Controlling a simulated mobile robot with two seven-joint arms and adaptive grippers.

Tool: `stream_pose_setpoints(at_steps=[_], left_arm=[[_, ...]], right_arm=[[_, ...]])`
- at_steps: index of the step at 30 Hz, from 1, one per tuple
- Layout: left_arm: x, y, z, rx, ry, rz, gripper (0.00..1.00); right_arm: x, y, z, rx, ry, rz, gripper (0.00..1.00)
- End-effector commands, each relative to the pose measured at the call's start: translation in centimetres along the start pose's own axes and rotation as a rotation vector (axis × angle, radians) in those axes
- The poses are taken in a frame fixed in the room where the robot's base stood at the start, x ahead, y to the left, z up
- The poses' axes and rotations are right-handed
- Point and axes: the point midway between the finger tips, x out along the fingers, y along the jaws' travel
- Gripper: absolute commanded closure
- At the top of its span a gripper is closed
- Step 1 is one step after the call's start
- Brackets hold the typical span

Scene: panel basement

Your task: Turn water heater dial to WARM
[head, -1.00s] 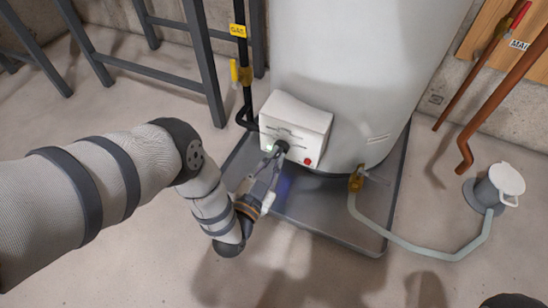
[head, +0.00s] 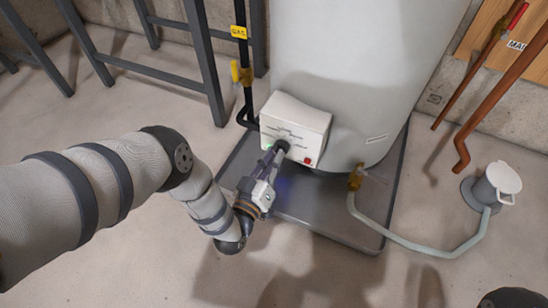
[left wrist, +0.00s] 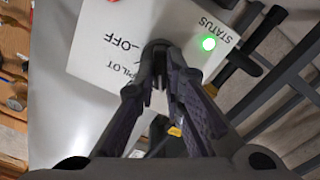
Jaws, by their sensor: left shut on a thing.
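The white control box (head: 296,122) of the water heater (head: 350,70) is on the lower front of the tank. Its dark dial (head: 284,144) is on the front face, mostly hidden by my left gripper (head: 279,149). The left gripper is shut on the dial. In the left wrist view the fingers (left wrist: 160,78) close around the dark dial (left wrist: 159,46). The labels OFF and PILOT show left of the dial, and a green light (left wrist: 208,43) glows by STATUS. The WARM label cannot be read, nor can the dial's pointer. My right gripper is not in view.
The heater stands in a grey drain pan (head: 325,232). A black gas pipe (head: 243,95) with a yellow valve and a grey metal frame (head: 205,65) are on the left. A pale hose (head: 405,243) runs to a grey-white container (head: 495,188) on the right. The front floor is clear.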

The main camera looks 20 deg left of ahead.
Motion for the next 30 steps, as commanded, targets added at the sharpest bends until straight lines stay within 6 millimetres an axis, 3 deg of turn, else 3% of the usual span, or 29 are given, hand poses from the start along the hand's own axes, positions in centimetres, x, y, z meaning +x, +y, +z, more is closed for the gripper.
stream_pose_setpoints(at_steps=[11,28,29,30], left_arm=[[-0.16,-0.10,0.17,-0.148,-0.005,-0.002,1.00],[-0.19,-0.08,0.23,-0.171,-0.006,-0.002,1.00],[-0.20,-0.08,0.23,-0.171,-0.007,-0.002,0.83],[-0.19,-0.08,0.23,-0.171,-0.006,-0.002,0.74]], right_arm=[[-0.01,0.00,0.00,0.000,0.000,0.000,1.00],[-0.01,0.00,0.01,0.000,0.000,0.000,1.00],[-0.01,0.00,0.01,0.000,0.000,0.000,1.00],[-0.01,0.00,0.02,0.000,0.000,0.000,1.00]])
